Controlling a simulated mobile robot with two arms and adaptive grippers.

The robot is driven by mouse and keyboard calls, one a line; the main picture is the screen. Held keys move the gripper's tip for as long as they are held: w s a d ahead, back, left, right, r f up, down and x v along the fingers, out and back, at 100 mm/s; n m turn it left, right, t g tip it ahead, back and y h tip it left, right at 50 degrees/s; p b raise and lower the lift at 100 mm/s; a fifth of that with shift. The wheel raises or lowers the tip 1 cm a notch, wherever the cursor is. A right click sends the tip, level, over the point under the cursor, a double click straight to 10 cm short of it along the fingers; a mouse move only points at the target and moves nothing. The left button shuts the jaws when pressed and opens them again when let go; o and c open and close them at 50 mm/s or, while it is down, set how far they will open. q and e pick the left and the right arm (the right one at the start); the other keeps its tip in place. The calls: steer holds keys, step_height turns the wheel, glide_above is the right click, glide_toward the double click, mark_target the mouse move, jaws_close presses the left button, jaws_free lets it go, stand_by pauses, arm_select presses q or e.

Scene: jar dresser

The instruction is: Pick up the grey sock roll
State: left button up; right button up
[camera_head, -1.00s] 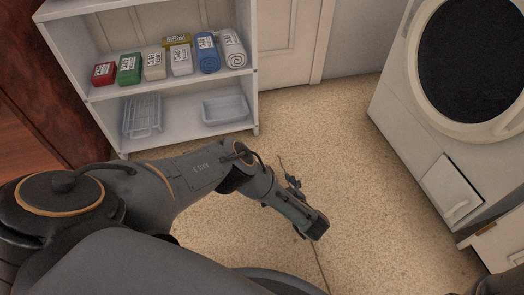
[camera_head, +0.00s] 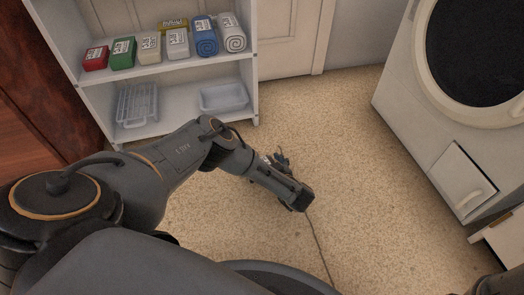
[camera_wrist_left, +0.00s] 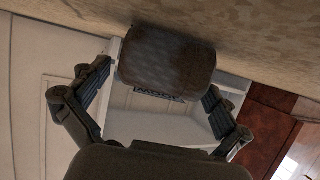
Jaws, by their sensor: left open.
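A pale grey roll (camera_head: 233,38) with a spiral end and a label lies at the right end of the row on the shelf; it best fits the grey sock roll. My left gripper (camera_head: 279,158) is well below and in front of it, over the floor, apart from the shelf. In the left wrist view its two fingers (camera_wrist_left: 160,85) are spread. A dark grey-brown rounded body (camera_wrist_left: 167,55) shows between and beyond the fingertips; I cannot tell what it is. My right gripper is out of view.
Beside the pale roll are a blue roll (camera_head: 205,37) and several labelled packs. Clear trays (camera_head: 224,97) sit on the lower shelf (camera_head: 180,118). A washing machine (camera_head: 415,130) stands at the right. The floor between is clear.

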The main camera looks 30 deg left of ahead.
arm_select(q)
steer(key=c, duration=1.2)
steer(key=shift+r, duration=0.15)
